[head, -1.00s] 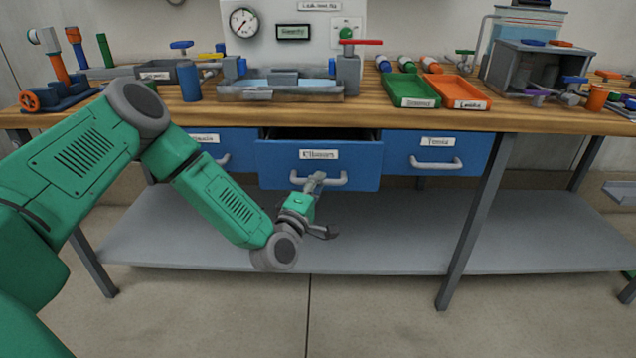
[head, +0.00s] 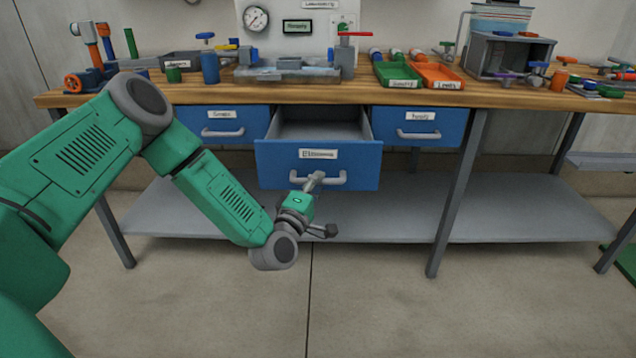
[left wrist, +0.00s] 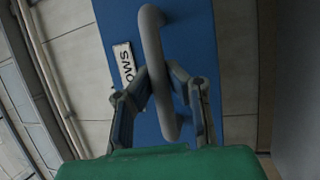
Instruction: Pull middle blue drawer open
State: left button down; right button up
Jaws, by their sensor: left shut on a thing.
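The middle blue drawer (head: 280,169) stands pulled out from under the bench top, and its grey inside shows. It has a white label and a grey bar handle (head: 335,181). My left gripper (head: 314,181) is at the left part of that handle. In the left wrist view its two fingers are on either side of the handle (left wrist: 153,50), shut on it, with the blue drawer front (left wrist: 187,50) behind. My right gripper is not in view.
Blue drawers at left (head: 222,125) and right (head: 418,125) are shut. The wooden bench top (head: 300,95) holds a green tray (head: 398,77), an orange tray (head: 438,77) and several fittings. A grey lower shelf (head: 400,215) lies below. The floor in front is clear.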

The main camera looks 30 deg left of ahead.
pick_arm(q)
jog(key=c, duration=1.5)
grip_release()
jog(key=shift+s+a+f, duration=0.1)
jog(key=shift+s+f, duration=0.05)
jog(key=shift+f, duration=0.2)
jog(key=shift+c, duration=0.2)
jog(key=shift+r, duration=0.1)
jog(key=v, duration=1.2)
